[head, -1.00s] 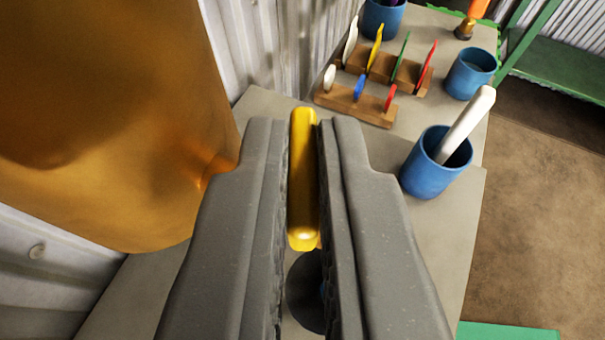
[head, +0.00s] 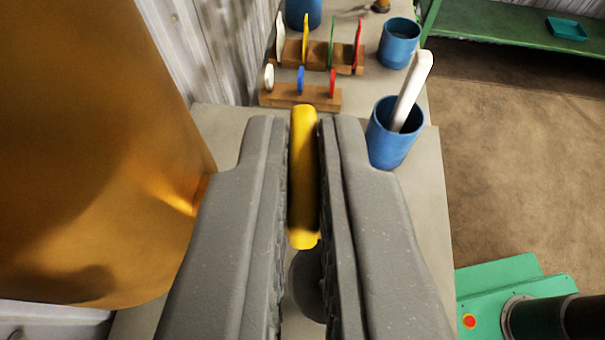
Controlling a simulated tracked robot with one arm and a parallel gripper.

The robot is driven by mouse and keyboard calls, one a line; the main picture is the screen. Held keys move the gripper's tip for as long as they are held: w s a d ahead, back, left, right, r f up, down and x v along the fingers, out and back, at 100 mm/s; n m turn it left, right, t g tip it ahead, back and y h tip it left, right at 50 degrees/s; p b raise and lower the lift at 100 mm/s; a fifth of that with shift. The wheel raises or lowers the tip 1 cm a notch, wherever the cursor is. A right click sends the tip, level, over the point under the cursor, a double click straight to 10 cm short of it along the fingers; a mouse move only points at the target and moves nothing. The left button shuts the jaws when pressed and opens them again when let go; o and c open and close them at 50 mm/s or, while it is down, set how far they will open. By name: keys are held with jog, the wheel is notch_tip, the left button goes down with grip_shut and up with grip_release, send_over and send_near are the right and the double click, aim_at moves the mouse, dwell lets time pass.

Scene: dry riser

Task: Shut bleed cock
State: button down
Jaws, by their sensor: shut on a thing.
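A yellow bar-shaped handle (head: 304,180), which looks like the lever of the bleed cock, stands between the two grey fingers of my gripper (head: 303,130). My gripper is shut on it, with a finger against each side. The yellow bar lies lengthwise along the fingers. Below its near end a dark grey rounded part (head: 306,285) shows between the fingers. The rest of the cock is hidden by the fingers, so I cannot tell its exact position.
A large copper-coloured body (head: 100,150) fills the left, close to my gripper. On the grey bench (head: 425,200) stand wooden racks (head: 300,96) with coloured tags, a blue cup (head: 390,145) holding a white stick, and another blue cup (head: 399,45). Brown floor (head: 530,150) lies right.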

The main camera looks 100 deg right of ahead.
jog(key=shift+r, duration=0.1)
dwell(0.3)
jog(key=c, duration=1.6)
grip_release()
jog(key=shift+o, duration=0.2)
jog(key=b+v, duration=0.3)
jog(key=v, duration=1)
jog(key=shift+w+a, duration=0.25)
jog(key=shift+a, duration=0.15)
